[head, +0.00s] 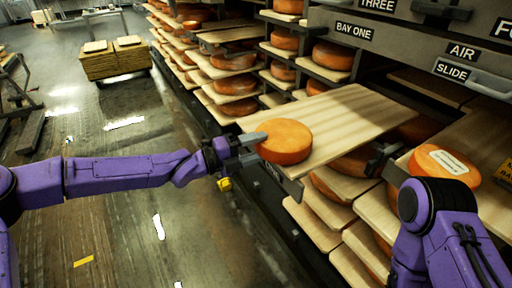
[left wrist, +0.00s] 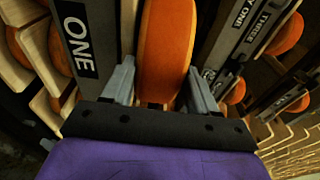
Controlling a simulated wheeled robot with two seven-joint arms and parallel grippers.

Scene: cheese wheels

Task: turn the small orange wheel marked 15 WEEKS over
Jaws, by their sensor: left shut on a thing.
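A small orange wheel (head: 285,141) is at the near left end of a pulled-out wooden board (head: 345,118), about flat, with its plain top face showing. No 15 WEEKS mark can be read on it. My left gripper (head: 250,148) is shut on its left side. In the left wrist view the wheel (left wrist: 166,50) shows edge-on between the two grey fingers of the left gripper (left wrist: 160,85). The wheel's underside is hidden. My right arm comes in at the lower right; its gripper (head: 380,158) is partly hidden and dark, so its jaws are unclear.
Another orange wheel with a white label (head: 445,162) sits on a board at the right; its print is too small to read. Racks of wheels stand behind and below the board. A grey beam (head: 400,45) carries signs. Open floor (head: 120,215) lies at the left.

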